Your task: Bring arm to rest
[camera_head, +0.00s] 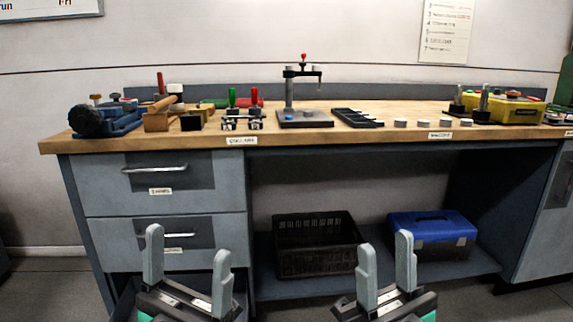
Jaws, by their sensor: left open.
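My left gripper (188,272) is at the bottom of the head view, left of centre, in front of the drawers. Its two grey fingers point up and stand apart with nothing between them. My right gripper (385,276) is at the bottom right of centre, in front of the open shelf. Its fingers also stand apart and hold nothing. Both grippers appear below the level of the workbench top (300,143). The rest of both arms is out of view.
A press stand (304,118), a black tray (357,118) and several tools stand on the bench. Below are two drawers (190,185), a black crate (316,245) and a blue toolbox (431,234) on the low shelf. Small round pieces (401,122) lie near the bench's front edge.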

